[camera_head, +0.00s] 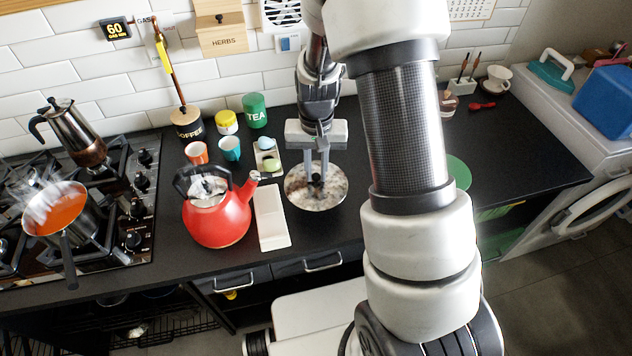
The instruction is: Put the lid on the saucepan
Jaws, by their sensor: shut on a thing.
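My gripper (316,178) points down over the dark worktop, right of the red kettle. It is shut on the knob of a round, shiny lid (318,199). I cannot tell whether the lid rests on the worktop or hangs just above it. The saucepan (57,222) stands on the gas hob at the far left, uncovered, with orange-red contents and steam rising. Its dark handle (68,262) points toward the front edge. The lid is well to the right of the saucepan.
A red kettle (217,213) and a white tray (271,217) stand between the lid and the hob (120,205). A moka pot (73,132) stands behind the saucepan. Cups (229,148) and canisters (255,110) line the back. My arm hides part of the worktop on the right.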

